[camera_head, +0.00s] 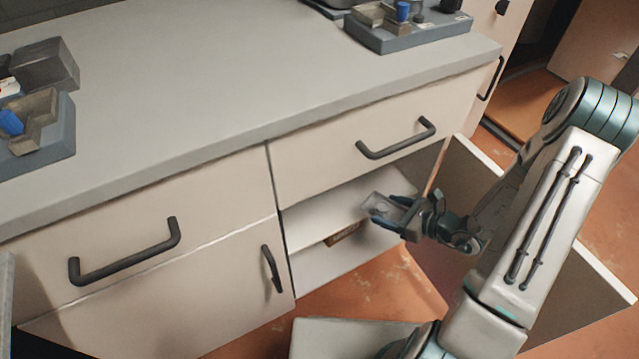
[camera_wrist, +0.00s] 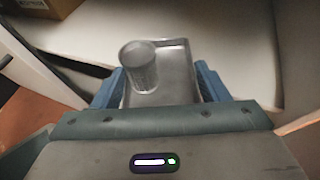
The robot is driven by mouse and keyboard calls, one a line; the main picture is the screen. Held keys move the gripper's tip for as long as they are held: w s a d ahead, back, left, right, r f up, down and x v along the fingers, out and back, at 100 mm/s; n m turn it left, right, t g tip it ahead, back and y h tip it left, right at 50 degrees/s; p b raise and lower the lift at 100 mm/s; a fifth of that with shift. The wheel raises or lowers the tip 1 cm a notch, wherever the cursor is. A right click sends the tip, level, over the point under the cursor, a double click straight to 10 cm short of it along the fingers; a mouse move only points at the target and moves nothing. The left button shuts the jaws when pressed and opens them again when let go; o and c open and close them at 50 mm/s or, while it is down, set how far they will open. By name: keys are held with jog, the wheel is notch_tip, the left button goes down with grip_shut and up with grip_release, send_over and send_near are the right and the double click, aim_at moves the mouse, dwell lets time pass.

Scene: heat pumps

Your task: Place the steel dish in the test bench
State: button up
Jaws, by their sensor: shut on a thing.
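The steel dish (camera_wrist: 178,76) is a shallow rectangular metal tray between the blue fingers of my gripper (camera_wrist: 160,78) in the wrist view. A small grey cup (camera_wrist: 139,68) stands on its left part. In the head view my gripper (camera_head: 388,212) is shut on the dish (camera_head: 379,206) at the front of an open lower cabinet, close to its shelf (camera_head: 325,215). Whether the dish touches the shelf cannot be told. No thing is clearly marked as the test bench; the long grey-topped bench (camera_head: 190,100) holds the open cabinet.
A brown box (camera_head: 345,234) is low inside the cabinet. The open door (camera_head: 465,175) stands right of my gripper. A drawer handle (camera_head: 396,138) sticks out above the opening. Grey fixtures with blue parts stand on the worktop at left (camera_head: 45,145) and back right (camera_head: 415,36). The worktop between is clear.

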jog(key=b, duration=0.2)
send_over(339, 194)
jog(key=shift+a, duration=0.15)
jog(key=shift+f+b, duration=1)
jog(key=shift+f, duration=0.75)
jog(key=shift+f, duration=0.2)
jog(key=o, duration=1.2)
jog(key=shift+r, duration=0.1)
jog(key=shift+r, duration=0.2)
jog(key=p+v, duration=0.4)
jog(key=v, duration=0.8)
jog(key=shift+f, duration=0.1)
